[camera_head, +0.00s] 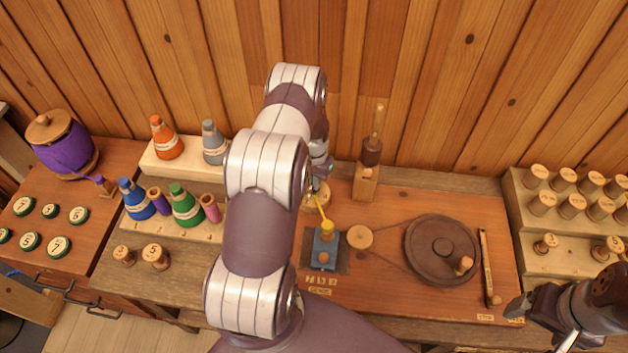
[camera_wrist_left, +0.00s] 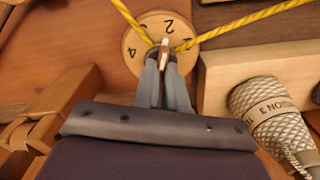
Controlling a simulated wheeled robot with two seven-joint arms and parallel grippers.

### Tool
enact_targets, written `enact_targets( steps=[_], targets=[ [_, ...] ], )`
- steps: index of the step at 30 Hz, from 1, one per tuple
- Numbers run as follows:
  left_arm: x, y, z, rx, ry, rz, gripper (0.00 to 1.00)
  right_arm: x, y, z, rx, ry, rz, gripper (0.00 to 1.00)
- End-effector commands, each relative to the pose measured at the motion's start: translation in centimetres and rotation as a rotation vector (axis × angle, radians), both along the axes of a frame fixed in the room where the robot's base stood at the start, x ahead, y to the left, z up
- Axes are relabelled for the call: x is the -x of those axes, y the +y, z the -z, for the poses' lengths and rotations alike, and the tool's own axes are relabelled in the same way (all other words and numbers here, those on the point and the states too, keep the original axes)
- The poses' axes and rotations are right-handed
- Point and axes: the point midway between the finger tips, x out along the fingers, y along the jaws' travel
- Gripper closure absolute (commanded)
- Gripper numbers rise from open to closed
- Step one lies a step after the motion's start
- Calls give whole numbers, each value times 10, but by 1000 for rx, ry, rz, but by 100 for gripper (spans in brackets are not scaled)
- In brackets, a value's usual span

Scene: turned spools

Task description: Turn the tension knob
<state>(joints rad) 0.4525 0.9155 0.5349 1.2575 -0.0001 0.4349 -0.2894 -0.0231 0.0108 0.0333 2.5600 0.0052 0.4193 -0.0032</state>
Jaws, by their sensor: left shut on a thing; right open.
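The tension knob (camera_wrist_left: 146,33) is a round, pale wooden dial with numbers; a 2 and a 4 are readable in the left wrist view. My left gripper (camera_wrist_left: 164,65) is shut on the knob's small raised wooden grip (camera_wrist_left: 165,46), at the dial's middle. The fingers cover the lower part of the dial. In the head view the knob (camera_head: 318,197) shows partly beside my left arm, and my left gripper (camera_head: 317,180) is mostly hidden by it. My right gripper (camera_head: 540,322) is open and empty at the lower right.
Yellow thread (camera_wrist_left: 245,22) runs past the knob. A grey cone (camera_wrist_left: 272,112) with a label reading "TENSION 3" is close on the right. A blue block (camera_head: 325,251) with a yellow spool, a dark wheel (camera_head: 442,248) and a wooden post (camera_head: 365,183) stand nearby.

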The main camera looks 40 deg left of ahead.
Motion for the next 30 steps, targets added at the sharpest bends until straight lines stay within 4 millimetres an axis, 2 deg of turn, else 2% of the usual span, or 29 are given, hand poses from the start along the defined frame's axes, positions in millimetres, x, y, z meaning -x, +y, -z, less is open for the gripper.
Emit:
enact_targets(
  steps=[12,30],
  targets=[
    [-2,2,1,-3,-5,-356,100,0,0,28,0,0,0,17],
    [-1,4,0,-2,-7,-926,100,0,0,54,0,0,0,17]
  ],
)
